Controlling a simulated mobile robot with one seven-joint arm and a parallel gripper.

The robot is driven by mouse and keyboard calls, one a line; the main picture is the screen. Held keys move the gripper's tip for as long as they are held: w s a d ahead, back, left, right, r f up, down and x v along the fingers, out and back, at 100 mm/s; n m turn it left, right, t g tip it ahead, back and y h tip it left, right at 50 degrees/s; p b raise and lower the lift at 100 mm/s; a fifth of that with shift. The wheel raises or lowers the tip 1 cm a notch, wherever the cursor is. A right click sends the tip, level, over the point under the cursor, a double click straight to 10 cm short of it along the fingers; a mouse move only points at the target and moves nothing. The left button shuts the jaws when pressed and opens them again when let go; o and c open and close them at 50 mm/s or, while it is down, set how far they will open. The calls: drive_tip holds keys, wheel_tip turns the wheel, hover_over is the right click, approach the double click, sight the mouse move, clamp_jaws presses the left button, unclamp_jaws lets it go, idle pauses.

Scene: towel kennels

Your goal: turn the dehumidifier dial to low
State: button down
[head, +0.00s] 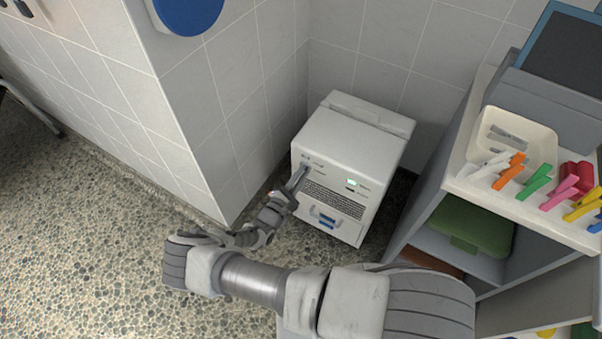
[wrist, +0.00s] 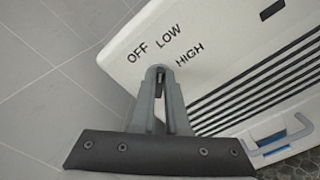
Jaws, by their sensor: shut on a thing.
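The dehumidifier (head: 345,150) is a white box standing in the corner, with a grille and a blue-handled tank on its front. Its face also shows in the wrist view (wrist: 232,30), with OFF, LOW and HIGH printed in an arc. My gripper (head: 303,170) reaches the upper left of this front. In the wrist view my gripper (wrist: 159,74) is shut on the dial, just below the labels. The dial (wrist: 160,70) is mostly hidden by the fingertips, and I cannot tell which label it points to.
A grey shelf unit (head: 440,185) stands close on the right, with a cream tray (head: 512,140) and several coloured clothes pegs on top. A tiled wall (head: 190,110) juts out on the left. The speckled floor (head: 90,240) at the left is clear.

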idle(0.3)
drive_tip(key=c, duration=0.9)
unclamp_jaws()
drive_tip(key=shift+s+a, duration=0.1)
drive_tip(key=shift+s, duration=0.05)
drive_tip(key=p+v, duration=0.2)
drive_tip(key=v, duration=1.5)
drive_tip(key=shift+s+p, duration=0.1)
drive_tip(key=shift+p, duration=0.3)
